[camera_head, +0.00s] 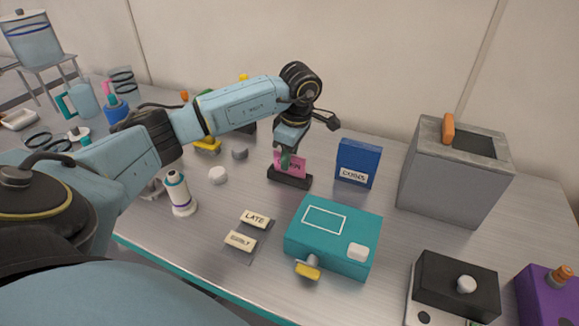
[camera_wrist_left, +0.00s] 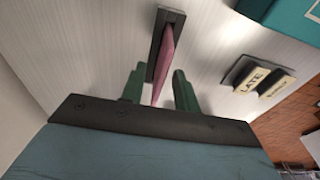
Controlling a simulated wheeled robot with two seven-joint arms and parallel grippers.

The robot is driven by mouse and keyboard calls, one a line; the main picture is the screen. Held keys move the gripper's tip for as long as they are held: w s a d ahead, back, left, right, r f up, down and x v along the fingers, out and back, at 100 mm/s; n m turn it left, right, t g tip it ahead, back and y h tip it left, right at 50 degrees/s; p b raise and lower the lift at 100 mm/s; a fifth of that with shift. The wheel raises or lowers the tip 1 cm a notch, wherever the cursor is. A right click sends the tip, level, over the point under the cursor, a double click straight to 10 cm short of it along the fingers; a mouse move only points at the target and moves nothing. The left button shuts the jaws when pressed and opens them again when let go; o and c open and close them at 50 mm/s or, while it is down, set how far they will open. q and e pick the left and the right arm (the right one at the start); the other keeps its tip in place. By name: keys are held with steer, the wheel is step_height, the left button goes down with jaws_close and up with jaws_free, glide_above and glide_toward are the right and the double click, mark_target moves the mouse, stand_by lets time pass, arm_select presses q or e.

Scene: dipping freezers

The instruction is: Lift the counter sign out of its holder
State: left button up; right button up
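The pink counter sign (camera_head: 291,165) stands upright in a black holder (camera_head: 289,179) near the middle of the table. In the left wrist view the sign (camera_wrist_left: 164,60) shows edge-on, with its lower edge in the holder (camera_wrist_left: 174,18). My left gripper (camera_head: 286,160) is above the holder at the sign's top. In the left wrist view its two green fingers (camera_wrist_left: 156,88) are open, one on each side of the sign, with gaps between. My right gripper is not in view.
A blue box (camera_head: 358,160) stands just right of the holder. A teal box (camera_head: 333,238) and the LATE sign block (camera_head: 256,219) are in front. A grey bin (camera_head: 455,180) stands at the right. A white-and-teal bottle (camera_head: 180,194) stands left.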

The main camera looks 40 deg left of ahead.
arm_select(q)
steer(key=shift+f, duration=0.25)
stand_by(0.3)
jaws_close()
